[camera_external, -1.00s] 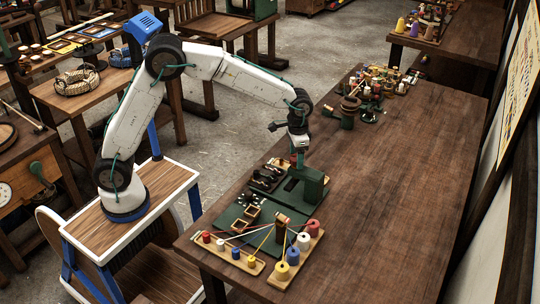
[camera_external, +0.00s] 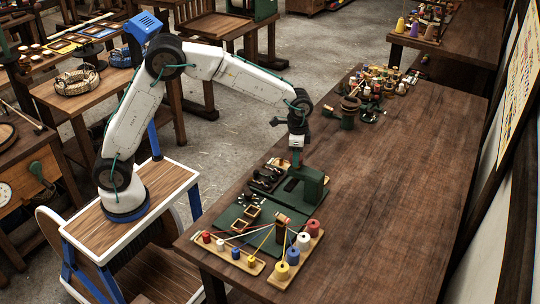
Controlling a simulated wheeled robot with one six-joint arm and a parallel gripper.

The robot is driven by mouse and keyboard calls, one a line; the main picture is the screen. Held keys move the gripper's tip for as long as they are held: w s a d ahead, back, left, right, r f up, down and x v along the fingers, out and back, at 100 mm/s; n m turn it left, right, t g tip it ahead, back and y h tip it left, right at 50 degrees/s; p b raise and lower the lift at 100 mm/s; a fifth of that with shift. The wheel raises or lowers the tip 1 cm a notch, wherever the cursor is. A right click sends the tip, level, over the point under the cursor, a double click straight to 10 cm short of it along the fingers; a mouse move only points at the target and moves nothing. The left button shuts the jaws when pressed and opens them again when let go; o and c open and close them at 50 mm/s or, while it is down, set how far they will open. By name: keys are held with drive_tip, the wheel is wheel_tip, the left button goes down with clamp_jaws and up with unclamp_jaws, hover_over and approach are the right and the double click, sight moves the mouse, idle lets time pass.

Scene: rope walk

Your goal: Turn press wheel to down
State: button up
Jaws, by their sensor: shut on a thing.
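The green press (camera_external: 312,188) stands near the left edge of the long wooden table. My gripper (camera_external: 296,161) points straight down at the top of the press. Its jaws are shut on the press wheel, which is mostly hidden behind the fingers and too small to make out. The wheel's turned position cannot be read from this view.
A green board with small wooden frames (camera_external: 239,222) lies in front of the press. Racks of coloured spools (camera_external: 293,256) with stretched cords stand at the near end. More spools and tools (camera_external: 378,85) crowd the far end. The table's right side is clear.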

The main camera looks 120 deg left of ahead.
drive_tip(key=m, duration=0.5)
drive_tip(key=shift+m, duration=0.3)
drive_tip(key=m, duration=1.2)
drive_tip(key=shift+m, duration=0.3)
drive_tip(key=m, duration=0.5)
drive_tip(key=shift+m, duration=0.4)
drive_tip(key=o, duration=1)
drive_tip(key=shift+r, duration=0.1)
wheel_tip(320, 180, up, 8)
drive_tip(key=shift+f, duration=0.15)
